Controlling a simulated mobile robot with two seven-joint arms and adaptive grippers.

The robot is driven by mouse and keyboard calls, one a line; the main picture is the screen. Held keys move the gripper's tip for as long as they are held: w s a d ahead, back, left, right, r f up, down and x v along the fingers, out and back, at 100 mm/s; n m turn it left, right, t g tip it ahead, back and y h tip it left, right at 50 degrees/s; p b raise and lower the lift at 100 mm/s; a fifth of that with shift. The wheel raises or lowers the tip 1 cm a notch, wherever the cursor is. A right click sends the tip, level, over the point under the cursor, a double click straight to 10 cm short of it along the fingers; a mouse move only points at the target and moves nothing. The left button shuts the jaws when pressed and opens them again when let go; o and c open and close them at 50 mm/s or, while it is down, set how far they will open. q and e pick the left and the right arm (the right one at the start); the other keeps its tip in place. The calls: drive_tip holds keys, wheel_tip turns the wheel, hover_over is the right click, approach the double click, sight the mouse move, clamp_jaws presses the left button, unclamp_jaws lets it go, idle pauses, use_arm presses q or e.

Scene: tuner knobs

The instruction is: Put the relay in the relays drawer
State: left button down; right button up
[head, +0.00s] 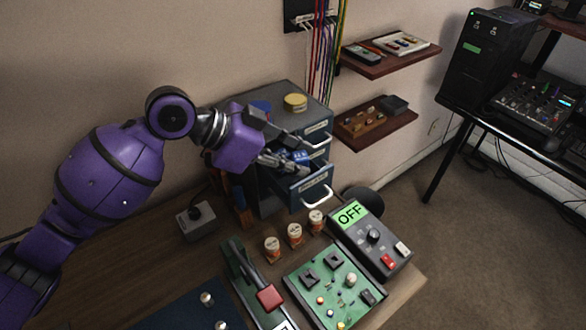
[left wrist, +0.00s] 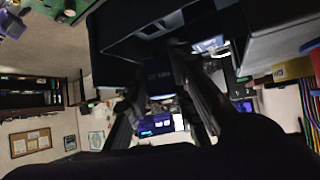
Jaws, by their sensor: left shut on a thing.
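The relay, a small blue block with white marks (head: 300,156), shows at the fingertips of my left gripper (head: 284,163). The gripper is shut on it, just above a pulled-out drawer (head: 305,184) of the grey-blue cabinet. Part of the block is hidden by the fingers, and I cannot tell whether it touches the drawer. The drawer labels are too small to read. In the left wrist view, the dark fingers reach in towards the cabinet and the view is dim. My right gripper is not in view.
A yellow round container (head: 295,102) stands on the cabinet. Several small labelled jars (head: 295,234), a control box reading OFF (head: 372,240), a green circuit board (head: 335,285) and a lever press (head: 262,290) crowd the bench. Two wall shelves (head: 375,138) hang to the right.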

sight(293, 177)
use_arm(q)
drive_tip(key=shift+s+f, duration=0.1)
drive_tip(key=shift+f, duration=1.1)
drive_tip(key=shift+f, duration=0.75)
drive_tip(key=c, duration=1.9)
unclamp_jaws()
drive_tip(key=shift+s, duration=0.1)
drive_tip(key=shift+c, duration=0.2)
drive_tip(key=shift+o, duration=0.9)
drive_tip(key=shift+f, duration=0.2)
drive_tip(key=shift+r, duration=0.1)
drive_tip(key=r+v, duration=0.1)
drive_tip(key=v, duration=1.2)
drive_tip(key=shift+w+d, duration=0.25)
drive_tip(key=shift+d, duration=0.15)
